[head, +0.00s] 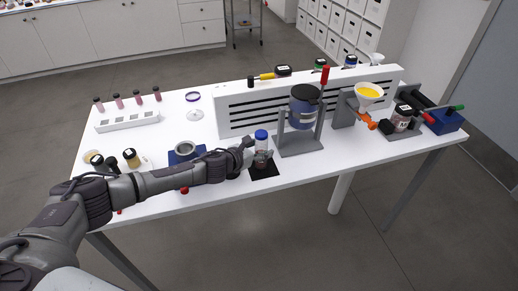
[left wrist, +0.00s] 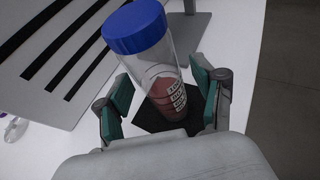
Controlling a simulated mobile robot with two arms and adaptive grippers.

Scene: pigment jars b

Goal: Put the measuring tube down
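The measuring tube (head: 261,148) is clear with a blue cap and reddish contents low inside. It stands about upright on a black square pad (head: 264,174) near the table's front edge. In the left wrist view the tube (left wrist: 167,90) carries a printed label and rises from the dark pad (left wrist: 150,122). My left gripper (head: 252,155) reaches it from the left. In the left wrist view the green-padded fingers of the gripper (left wrist: 160,88) stand apart on both sides of the tube, with gaps showing. My right gripper is not in view.
A grey stand with a dark blue jar (head: 304,107) is just right of the tube. A slotted white panel (head: 240,112) stands behind. A blue base with a ring (head: 186,151) is to the left, near my arm. A funnel with yellow contents (head: 369,92) is farther right.

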